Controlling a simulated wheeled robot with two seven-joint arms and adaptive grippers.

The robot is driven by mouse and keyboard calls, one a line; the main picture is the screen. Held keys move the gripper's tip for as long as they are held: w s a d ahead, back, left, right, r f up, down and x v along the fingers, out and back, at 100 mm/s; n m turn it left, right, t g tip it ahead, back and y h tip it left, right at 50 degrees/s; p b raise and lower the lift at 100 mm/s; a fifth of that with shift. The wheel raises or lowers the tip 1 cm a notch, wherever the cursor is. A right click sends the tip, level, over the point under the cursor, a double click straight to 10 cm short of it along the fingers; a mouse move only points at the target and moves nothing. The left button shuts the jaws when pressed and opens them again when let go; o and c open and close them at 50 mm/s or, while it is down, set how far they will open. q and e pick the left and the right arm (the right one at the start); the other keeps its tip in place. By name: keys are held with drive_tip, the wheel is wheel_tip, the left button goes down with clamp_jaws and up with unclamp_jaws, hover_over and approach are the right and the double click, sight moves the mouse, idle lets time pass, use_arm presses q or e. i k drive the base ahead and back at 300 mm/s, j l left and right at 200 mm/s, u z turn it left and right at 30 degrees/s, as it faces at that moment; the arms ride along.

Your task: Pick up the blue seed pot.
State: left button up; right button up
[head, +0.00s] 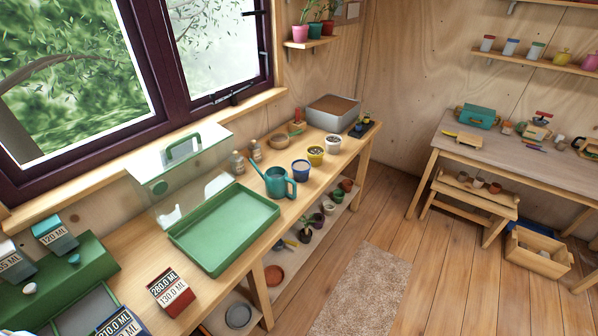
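The blue seed pot (301,171) stands upright on the wooden bench under the window. It is a small dark blue pot with a paler rim, just right of a teal watering can (278,184) and close to the bench's front edge. A yellow pot (316,158) and a white pot (333,147) stand in a row beyond it, both with something in them. What is inside the blue pot is hard to make out. Neither of my grippers shows in the head view.
A green tray (268,211) with a clear lid (196,200) beside it fills the bench's middle. Two bottles (237,163) and a brown bowl (278,143) stand behind the pots. A shelf with pots lies below. Open floor (400,235) separates the bench from another table (500,157).

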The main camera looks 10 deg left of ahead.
sight(301, 169)
drive_tip(key=i+l+u, duration=0.45)
drive_tip(key=l, duration=0.25)
drive_tip(key=i+l+u, duration=0.45)
drive_tip(key=l, duration=0.45)
drive_tip(key=i+l+u, duration=0.2)
drive_tip(key=l+u, duration=0.25)
drive_tip(key=l, duration=0.45)
drive_tip(key=l+u, duration=0.45)
drive_tip(key=l, duration=0.55)
drive_tip(key=l+u, duration=0.45)
drive_tip(key=l, duration=0.6)
drive_tip(key=k, duration=0.05)
